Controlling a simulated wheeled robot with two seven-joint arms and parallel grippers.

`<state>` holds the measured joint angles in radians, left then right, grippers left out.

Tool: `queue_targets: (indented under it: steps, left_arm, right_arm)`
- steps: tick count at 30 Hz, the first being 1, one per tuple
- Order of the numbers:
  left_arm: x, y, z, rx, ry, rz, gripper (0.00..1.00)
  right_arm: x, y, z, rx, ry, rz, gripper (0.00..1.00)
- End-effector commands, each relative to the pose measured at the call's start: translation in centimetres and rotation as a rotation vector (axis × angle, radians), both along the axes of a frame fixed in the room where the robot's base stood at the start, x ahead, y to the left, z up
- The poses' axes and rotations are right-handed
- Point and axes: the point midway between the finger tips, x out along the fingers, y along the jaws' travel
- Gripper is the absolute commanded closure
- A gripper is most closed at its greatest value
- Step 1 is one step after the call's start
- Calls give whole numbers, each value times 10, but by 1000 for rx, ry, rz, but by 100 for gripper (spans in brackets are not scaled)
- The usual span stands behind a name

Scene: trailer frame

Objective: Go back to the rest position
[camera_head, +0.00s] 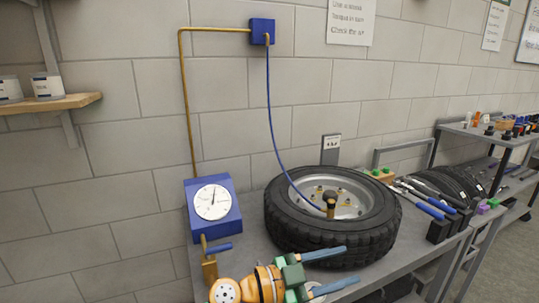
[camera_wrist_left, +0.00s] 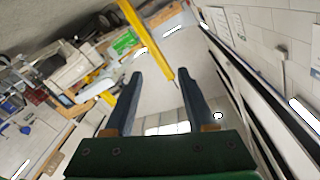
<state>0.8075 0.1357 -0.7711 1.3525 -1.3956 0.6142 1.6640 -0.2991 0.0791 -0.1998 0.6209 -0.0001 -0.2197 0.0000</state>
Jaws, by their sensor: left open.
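My left gripper (camera_head: 335,270) is at the bottom of the head view, in front of the tire. Its two blue fingers are spread apart and point right, with nothing between them. In the left wrist view the same gripper (camera_wrist_left: 157,95) shows both fingers apart and empty, with floor and wall beyond. My right gripper is not in the head view.
A tire on its rim (camera_head: 333,215) lies on the grey bench (camera_head: 255,262), with a blue hose running to its valve area. A blue gauge box (camera_head: 213,207) stands left of it. Tools with blue handles (camera_head: 425,205) lie at right. A wooden shelf (camera_head: 75,101) is at upper left.

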Motion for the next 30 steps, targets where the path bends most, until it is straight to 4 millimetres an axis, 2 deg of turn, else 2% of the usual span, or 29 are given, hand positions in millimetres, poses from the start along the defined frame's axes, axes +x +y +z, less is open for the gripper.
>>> queue_targets:
  steps: [1, 2, 3, 4, 5, 6, 8, 9, 12, 15, 18, 22, 27, 30]
  left_arm:
    - [6, 16, 22, -205, -14, 133, 44]
    - [16, 39, 34, -328, -14, 264, 44]
    - [31, 79, 36, -446, 16, 472, 44]
    - [40, 109, 28, -491, 53, 623, 44]
    - [45, 138, 14, -508, 100, 762, 44]
    - [46, 173, -11, -499, 178, 929, 44]
    - [37, 217, -55, -430, 312, 1135, 44]
    - [24, 239, -84, -364, 405, 1238, 44]
    - [-16, 273, -145, -174, 614, 1390, 44]
    - [-61, 290, -187, 8, 788, 1443, 44]
    - [-105, 297, -215, 174, 931, 1439, 44]
    - [-160, 299, -239, 368, 1090, 1382, 44]
    - [-230, 297, -252, 597, 1258, 1247, 44]
    - [-223, 295, -277, 610, 1268, 1246, 44]
  right_arm:
    - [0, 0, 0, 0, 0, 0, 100]
    - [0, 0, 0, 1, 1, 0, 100]
    - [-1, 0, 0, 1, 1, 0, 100]
    - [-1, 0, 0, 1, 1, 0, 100]
    - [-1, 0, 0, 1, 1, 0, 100]
    - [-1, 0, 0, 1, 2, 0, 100]
    - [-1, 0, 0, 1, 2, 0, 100]
    - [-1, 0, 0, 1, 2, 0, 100]
    - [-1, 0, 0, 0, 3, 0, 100]
    - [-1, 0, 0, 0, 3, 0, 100]
    - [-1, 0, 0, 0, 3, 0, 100]
    - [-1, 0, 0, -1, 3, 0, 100]
    - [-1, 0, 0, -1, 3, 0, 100]
    - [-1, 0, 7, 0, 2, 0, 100]
